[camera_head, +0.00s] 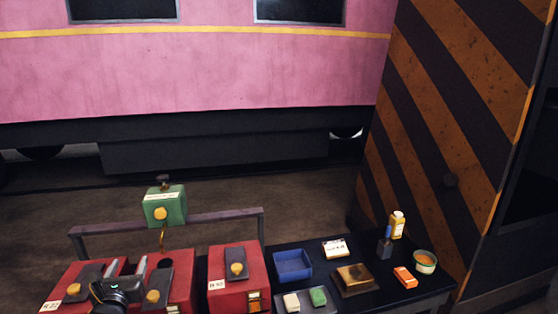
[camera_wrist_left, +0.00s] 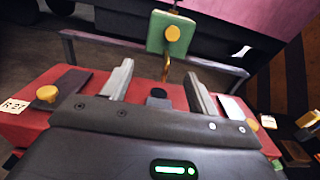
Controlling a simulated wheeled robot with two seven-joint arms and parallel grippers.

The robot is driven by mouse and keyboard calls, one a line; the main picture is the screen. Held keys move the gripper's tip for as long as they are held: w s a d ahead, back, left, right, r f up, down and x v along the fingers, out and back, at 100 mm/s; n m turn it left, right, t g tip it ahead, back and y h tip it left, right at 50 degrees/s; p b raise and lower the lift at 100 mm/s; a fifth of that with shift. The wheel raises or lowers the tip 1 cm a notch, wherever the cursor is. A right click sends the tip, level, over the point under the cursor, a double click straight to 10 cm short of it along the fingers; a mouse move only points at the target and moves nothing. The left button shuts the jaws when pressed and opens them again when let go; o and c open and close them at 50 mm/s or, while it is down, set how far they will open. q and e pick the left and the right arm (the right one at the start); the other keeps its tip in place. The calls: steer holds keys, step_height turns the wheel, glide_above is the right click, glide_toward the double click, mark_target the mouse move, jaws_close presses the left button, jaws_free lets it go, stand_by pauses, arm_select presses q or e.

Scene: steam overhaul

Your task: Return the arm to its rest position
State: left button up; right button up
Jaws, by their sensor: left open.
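My left gripper (camera_head: 127,279) comes in at the bottom left of the head view, over the red boxes. Its two fingers stand apart with nothing between them; in the left wrist view the open fingers (camera_wrist_left: 160,85) point toward the rail. A red box (camera_head: 185,281) lies under and beside it, with dark plates and yellow knobs on top. A green block (camera_head: 165,205) with a yellow knob is up at the grey rail (camera_head: 215,216), beyond the gripper and apart from it. My right gripper does not show.
A second red box (camera_head: 238,262) stands to the right. The dark table (camera_head: 330,293) holds a blue tray (camera_head: 292,265), a white card (camera_head: 335,248), a brown block (camera_head: 354,279), an orange box (camera_head: 405,277), a bottle (camera_head: 397,224) and a round tin (camera_head: 425,262). A striped pillar (camera_head: 450,130) stands behind.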

arm_select(q)
steer(key=s+d+f+n+g+h, duration=0.2)
steer(key=s+d+f+n+g, duration=0.2)
steer(key=s+d+f+n, duration=0.35)
steer(key=s+d+f+n+g+h, duration=0.1)
steer(key=s+d+f+n+g, duration=0.3)
steer(key=s+f+n, duration=0.55)
steer(key=s+d+f+n+g+h, duration=0.1)
steer(key=s+d+f+n+g, duration=0.15)
steer(key=s+n, duration=0.6)
steer(key=s+d+f+n+g, duration=0.1)
steer(key=s+f+n+g, duration=0.15)
steer(key=s+n, duration=0.65)
steer(key=s+f+m+g, duration=0.1)
steer(key=s+f+m, duration=0.15)
steer(key=f, duration=1.15)
steer(key=s+f+m+g, duration=0.1)
steer(key=s+f, duration=0.2)
steer(key=f, duration=1.1)
steer(key=s+a+f+g, duration=0.1)
steer(key=s+a+f, duration=0.1)
steer(key=s+f, duration=1.1)
steer(key=s, duration=0.2)
steer(key=shift+s+a+f+g, duration=0.15)
steer(key=shift+s+a+g, duration=0.15)
steer(key=shift+a, duration=0.1)
